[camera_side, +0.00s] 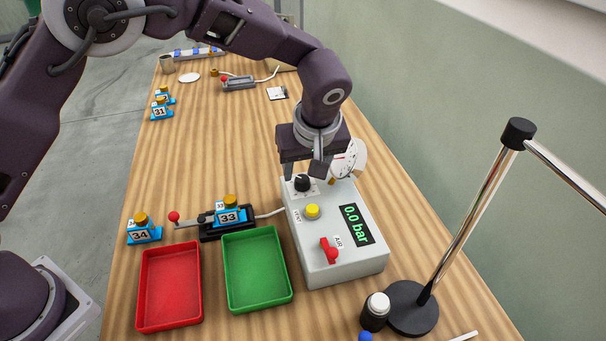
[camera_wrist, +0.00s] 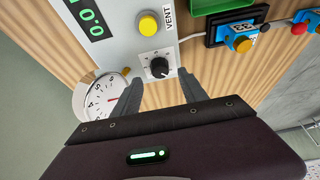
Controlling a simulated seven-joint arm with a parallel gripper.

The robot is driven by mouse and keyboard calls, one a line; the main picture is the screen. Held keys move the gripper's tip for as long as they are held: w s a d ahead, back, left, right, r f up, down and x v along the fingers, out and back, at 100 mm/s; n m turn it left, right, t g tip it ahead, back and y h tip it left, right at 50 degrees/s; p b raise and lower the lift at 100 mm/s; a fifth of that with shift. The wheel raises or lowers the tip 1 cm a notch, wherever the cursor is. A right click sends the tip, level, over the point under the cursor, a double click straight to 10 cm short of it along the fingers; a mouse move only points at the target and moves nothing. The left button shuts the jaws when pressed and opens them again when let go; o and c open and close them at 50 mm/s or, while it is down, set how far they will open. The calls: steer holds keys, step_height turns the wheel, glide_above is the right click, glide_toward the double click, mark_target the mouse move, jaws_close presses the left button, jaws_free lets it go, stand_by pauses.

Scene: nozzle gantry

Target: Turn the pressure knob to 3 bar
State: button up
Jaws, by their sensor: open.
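The black pressure knob (camera_side: 302,183) sits on a white dial plate at the far end of the grey control box (camera_side: 325,275). In the wrist view the knob (camera_wrist: 160,68) shows just beyond and between my fingertips. My gripper (camera_side: 304,172) is open, pointing down right at the knob; I cannot tell whether a finger touches it. The display (camera_side: 356,224) reads 0.0 bar. A round white gauge (camera_side: 350,158) stands at the box's far end, partly hidden by my gripper; it also shows in the wrist view (camera_wrist: 98,100).
A yellow VENT button (camera_side: 312,211) and red AIR valve (camera_side: 329,250) are on the box. A green tray (camera_side: 288,297) and red tray (camera_side: 140,324) lie left. Blue block 33 (camera_side: 222,217) sits in a black fixture. A lamp stand (camera_side: 408,315) is at front right.

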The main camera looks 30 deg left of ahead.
mark_target(302, 179)
steer(key=x, duration=0.3)
steer(key=shift+w+a+f, duration=0.1)
steer(key=shift+f, duration=0.25)
steer(key=shift+c, duration=0.2)
jaws_close()
